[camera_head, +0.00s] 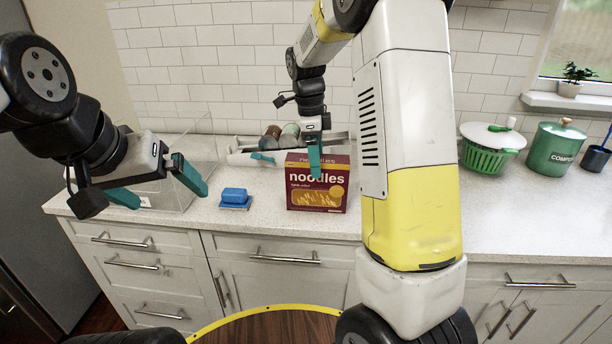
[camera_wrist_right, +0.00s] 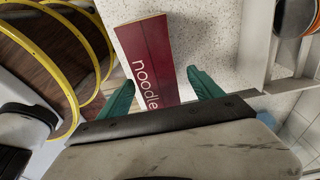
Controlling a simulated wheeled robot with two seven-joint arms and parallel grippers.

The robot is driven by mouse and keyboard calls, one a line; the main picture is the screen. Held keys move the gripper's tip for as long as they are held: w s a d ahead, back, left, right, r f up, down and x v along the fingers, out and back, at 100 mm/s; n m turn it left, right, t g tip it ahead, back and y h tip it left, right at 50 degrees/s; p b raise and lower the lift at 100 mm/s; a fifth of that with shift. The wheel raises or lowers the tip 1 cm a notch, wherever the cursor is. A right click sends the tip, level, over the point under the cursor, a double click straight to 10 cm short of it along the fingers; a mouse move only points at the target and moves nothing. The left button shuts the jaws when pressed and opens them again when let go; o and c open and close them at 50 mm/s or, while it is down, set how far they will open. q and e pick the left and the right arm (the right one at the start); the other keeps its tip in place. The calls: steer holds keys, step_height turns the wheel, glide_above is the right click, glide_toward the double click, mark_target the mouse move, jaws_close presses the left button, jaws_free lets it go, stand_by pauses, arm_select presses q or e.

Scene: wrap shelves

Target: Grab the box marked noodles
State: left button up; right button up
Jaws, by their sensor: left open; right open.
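The red noodles box (camera_head: 317,192) stands upright on the white countertop, its front with the word "noodles" facing me. My right gripper (camera_head: 315,160) points down at the box's upper part in the head view. In the right wrist view the box's red side (camera_wrist_right: 150,58) shows between the two green fingers of the right gripper (camera_wrist_right: 160,92), which are open. I cannot tell whether they touch it. My left gripper (camera_head: 165,190) is open and empty, in the air at the left, in front of the clear bin.
A clear bin (camera_head: 190,180) stands left on the counter (camera_head: 260,222). A blue sponge (camera_head: 234,196) lies left of the box. A grey rack (camera_head: 342,142) with jars is behind. A green colander (camera_head: 486,158) and compost bin (camera_head: 556,150) stand at the right, beyond my arm.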

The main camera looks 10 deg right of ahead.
mark_target(317, 184)
steer(key=f, duration=0.4)
steer(key=shift+s+d+f, duration=0.2)
steer(key=shift+d+f, duration=0.05)
steer(key=shift+f, duration=0.1)
jaws_close()
